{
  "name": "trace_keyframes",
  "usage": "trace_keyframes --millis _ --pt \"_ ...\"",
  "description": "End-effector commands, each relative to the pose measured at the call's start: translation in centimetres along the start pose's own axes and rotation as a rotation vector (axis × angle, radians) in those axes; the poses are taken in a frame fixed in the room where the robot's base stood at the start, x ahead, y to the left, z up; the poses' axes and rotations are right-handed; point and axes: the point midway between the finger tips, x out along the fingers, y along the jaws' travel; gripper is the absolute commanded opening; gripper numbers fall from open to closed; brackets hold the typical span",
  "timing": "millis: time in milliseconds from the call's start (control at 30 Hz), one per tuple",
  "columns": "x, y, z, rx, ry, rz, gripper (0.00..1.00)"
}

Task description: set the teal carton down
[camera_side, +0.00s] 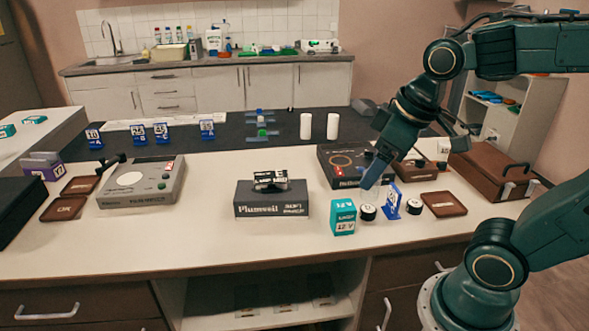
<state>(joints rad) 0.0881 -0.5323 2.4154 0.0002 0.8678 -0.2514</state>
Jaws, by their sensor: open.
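The teal carton (343,217) stands upright on the pale counter (200,237), near its front edge and right of the middle. White print shows on its faces. My gripper (376,176) is above and to the right of the carton, pointing down and to the left. Its jaws are open, and I see nothing held between them. The gripper and carton look apart, though the exact gap in depth is hard to tell. The far finger is partly hidden by the near one.
A blue-and-white stand (391,199) and small dark round pieces (368,212) sit right of the carton. A dark grey box (271,203) stands to its left, and a black box (343,163) behind. A brown case (489,171) is at the right. Counter between grey device (143,184) and dark grey box is clear.

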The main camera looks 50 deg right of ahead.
Motion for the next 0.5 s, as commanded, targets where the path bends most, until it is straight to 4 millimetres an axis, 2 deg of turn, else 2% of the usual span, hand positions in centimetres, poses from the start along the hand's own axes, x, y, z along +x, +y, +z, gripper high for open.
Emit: trace_keyframes --millis 200,500 --pt "-1.8 -1.8 2.3 0.115 0.077 -0.014 0.72" --pt "-2.3 -2.5 3.3 0.173 0.105 -0.025 0.72"
